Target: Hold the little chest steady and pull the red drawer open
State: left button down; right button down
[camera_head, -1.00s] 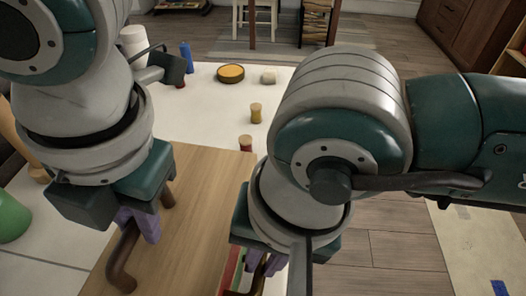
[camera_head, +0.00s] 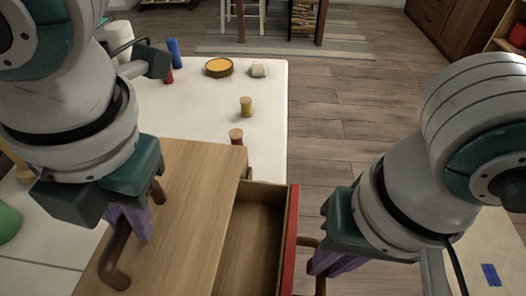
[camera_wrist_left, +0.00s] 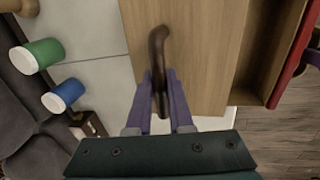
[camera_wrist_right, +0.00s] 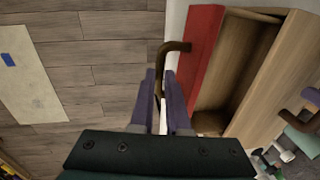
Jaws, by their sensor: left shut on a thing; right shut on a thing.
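The little chest (camera_head: 185,200) is light wood and stands on the white table. Its red drawer (camera_head: 289,240) is pulled out toward the right, and its inside looks empty in the head view. My left gripper (camera_head: 135,215) is shut on the brown handle (camera_head: 115,265) on top of the chest; the left wrist view shows this handle (camera_wrist_left: 158,60) between the fingers. My right gripper (camera_head: 325,262) is shut on the drawer's brown handle, partly hidden in the head view; the right wrist view shows this handle (camera_wrist_right: 172,48) between the fingertips, beside the red front (camera_wrist_right: 200,50).
On the white table (camera_head: 200,105) are a round yellow-topped tin (camera_head: 219,67), a pale block (camera_head: 259,70), spools (camera_head: 246,106) and a blue cylinder (camera_head: 174,52). Wooden floor (camera_head: 320,125) is open to the right of the table.

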jog(key=c, duration=0.9)
grip_release()
jog(key=r, duration=0.4)
jog(key=d+r, duration=0.1)
jog(key=r, duration=0.3)
jog(key=d+r, duration=0.1)
jog(key=r, duration=0.2)
jog(key=shift+s+r, duration=0.2)
jog(key=shift+r, duration=0.2)
pick_arm(q)
jog(key=c, duration=0.7)
grip_release()
jog(key=shift+c, duration=0.2)
jog(key=shift+o, duration=0.2)
jog(key=o, duration=0.5)
